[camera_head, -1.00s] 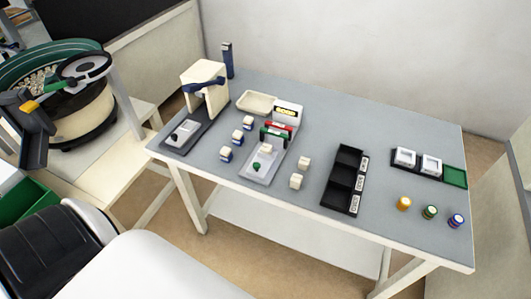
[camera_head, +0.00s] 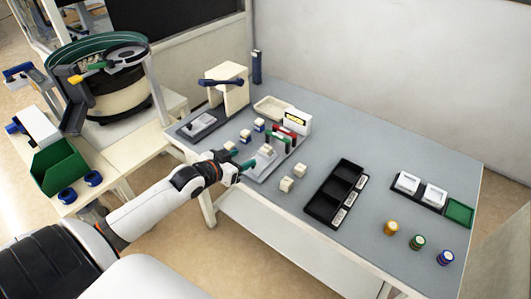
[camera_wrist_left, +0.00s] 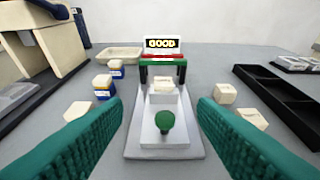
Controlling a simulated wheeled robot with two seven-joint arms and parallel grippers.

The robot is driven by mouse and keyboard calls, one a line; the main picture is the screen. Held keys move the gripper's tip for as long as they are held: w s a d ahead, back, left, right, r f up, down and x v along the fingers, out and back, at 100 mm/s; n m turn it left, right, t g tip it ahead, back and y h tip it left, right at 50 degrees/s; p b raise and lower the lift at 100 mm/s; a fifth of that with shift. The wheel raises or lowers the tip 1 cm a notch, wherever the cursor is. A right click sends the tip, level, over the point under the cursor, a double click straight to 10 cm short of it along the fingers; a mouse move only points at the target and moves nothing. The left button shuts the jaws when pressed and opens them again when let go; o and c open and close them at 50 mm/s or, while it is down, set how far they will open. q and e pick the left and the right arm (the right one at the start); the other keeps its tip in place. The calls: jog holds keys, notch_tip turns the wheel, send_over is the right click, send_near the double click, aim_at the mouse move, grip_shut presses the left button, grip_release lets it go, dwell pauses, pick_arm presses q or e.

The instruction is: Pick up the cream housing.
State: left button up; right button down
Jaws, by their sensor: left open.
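A cream housing (camera_wrist_left: 163,86) sits in the grey test fixture (camera_wrist_left: 185,145), under its dark green arch and in front of a GOOD display; it shows small in the head view (camera_head: 266,150). Two loose cream housings (camera_head: 286,184) (camera_head: 298,170) stand on the table right of the fixture. My left gripper (camera_wrist_left: 160,103) is open and empty. Its green fingers straddle the fixture's near end and its green knob (camera_wrist_left: 165,122), short of the housing under the arch. In the head view the gripper partly hides the fixture. My right gripper is not in view.
Several cream housings with blue bases (camera_wrist_left: 102,87) stand left of the fixture. A cream tray (camera_head: 272,107) and a cream press (camera_head: 228,85) are behind. A black bin (camera_head: 325,208) stands to the right.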

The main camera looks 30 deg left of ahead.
aim_at(265, 150)
pick_arm(q)
jog(key=x, duration=1)
jog(key=shift+d, duration=0.25)
jog(key=c, duration=1.1)
notch_tip(265, 150, up, 10)
jog(key=shift+r, duration=0.1)
jog(key=shift+c, duration=0.2)
